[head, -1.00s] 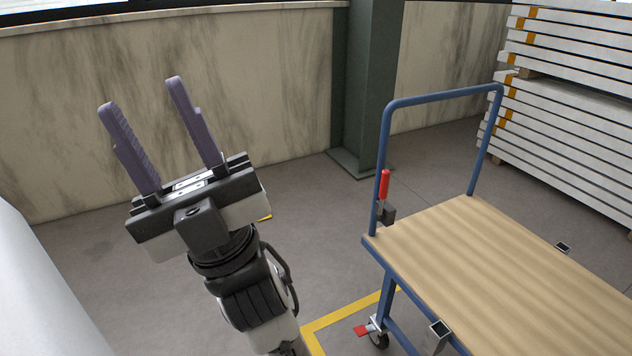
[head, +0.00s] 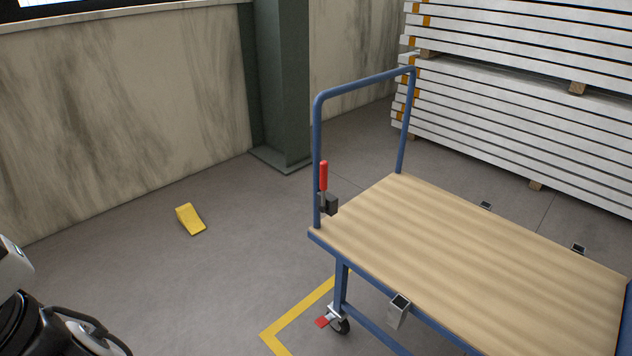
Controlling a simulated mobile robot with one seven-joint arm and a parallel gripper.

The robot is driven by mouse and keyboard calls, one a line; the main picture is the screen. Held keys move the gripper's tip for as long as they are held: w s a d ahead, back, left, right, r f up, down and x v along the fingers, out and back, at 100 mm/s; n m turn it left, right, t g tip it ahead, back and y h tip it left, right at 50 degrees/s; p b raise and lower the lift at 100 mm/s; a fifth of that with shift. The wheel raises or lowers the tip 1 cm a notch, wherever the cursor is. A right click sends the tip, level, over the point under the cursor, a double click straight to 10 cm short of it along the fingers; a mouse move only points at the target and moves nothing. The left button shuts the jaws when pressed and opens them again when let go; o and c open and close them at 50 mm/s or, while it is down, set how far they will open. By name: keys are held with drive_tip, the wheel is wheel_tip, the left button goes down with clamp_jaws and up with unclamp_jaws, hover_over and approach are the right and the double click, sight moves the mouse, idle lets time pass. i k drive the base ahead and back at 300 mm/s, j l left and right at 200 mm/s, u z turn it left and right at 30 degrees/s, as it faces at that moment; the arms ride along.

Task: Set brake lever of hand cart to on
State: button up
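The hand cart has a blue tubular frame with an upright push handle (head: 362,82) and a wooden deck (head: 470,260). The brake lever (head: 324,177) has a red grip and points up. It sits on a dark block (head: 328,204) at the near left post of the handle. Only part of my arm shows at the bottom left of the head view. My gripper is outside the view, so its fingers cannot be seen. No part of my arm touches the cart.
A yellow wedge (head: 190,219) lies on the floor left of the cart. A green column (head: 280,85) stands behind the handle. Stacked pale panels (head: 520,110) stand at the back right. A castor with a red pedal (head: 322,322) is under the deck. Floor left of the cart is mostly clear.

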sight(323, 207)
drive_tip(key=i+j+z, duration=0.15)
drive_tip(key=i+j, duration=0.15)
drive_tip(key=i, duration=0.15)
drive_tip(key=i+j+z, duration=0.15)
drive_tip(key=i+j, duration=0.2)
drive_tip(key=i, duration=0.1)
